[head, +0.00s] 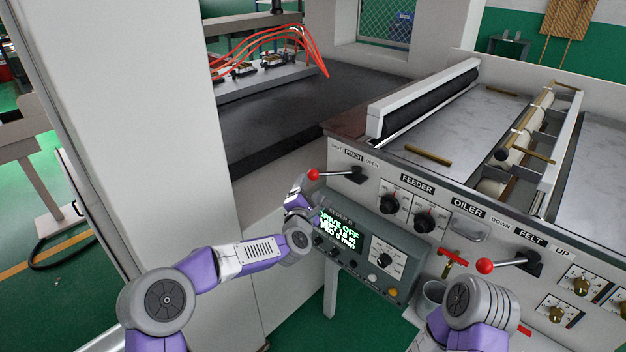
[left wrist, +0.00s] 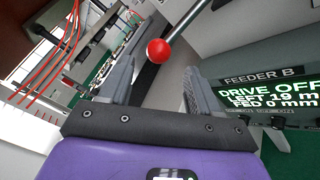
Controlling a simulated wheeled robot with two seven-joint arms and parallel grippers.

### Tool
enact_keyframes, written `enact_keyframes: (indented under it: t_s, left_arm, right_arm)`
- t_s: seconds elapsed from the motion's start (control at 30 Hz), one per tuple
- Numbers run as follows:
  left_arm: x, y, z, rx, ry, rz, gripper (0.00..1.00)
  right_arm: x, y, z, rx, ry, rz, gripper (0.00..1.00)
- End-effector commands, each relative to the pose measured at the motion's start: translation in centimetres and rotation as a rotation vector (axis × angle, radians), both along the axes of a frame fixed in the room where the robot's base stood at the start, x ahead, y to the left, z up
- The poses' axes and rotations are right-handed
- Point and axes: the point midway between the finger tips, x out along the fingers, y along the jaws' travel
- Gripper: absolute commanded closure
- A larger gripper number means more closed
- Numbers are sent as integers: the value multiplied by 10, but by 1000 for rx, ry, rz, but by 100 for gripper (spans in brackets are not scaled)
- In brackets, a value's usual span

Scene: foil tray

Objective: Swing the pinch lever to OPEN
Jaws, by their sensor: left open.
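The pinch lever is a metal rod with a red ball knob (head: 313,175), on the machine's front panel under the PINCH label (head: 354,155). Its knob points left, to the side marked SHUT; OPEN is marked at the right. My left gripper (head: 299,195) is just below and left of the knob. In the left wrist view the left gripper (left wrist: 158,85) is open and empty. There the red knob (left wrist: 160,51) shows between the two fingers, near their tips; I cannot tell whether they touch it. My right gripper is not in view.
A control box with a green display (head: 338,228) reading DRIVE OFF sits just below the lever. A second red-knobbed lever (head: 485,266), by the FELT label, is at the right.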

Motion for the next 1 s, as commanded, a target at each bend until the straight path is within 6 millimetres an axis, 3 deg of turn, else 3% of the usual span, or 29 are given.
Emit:
enact_keyframes:
  t_s: [0.6,1.0]
  left_arm:
    - [58,-12,2,-12,-3,2,38]
    - [74,-14,2,-10,-3,1,38]
  right_arm:
    - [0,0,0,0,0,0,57]
    - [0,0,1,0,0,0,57]
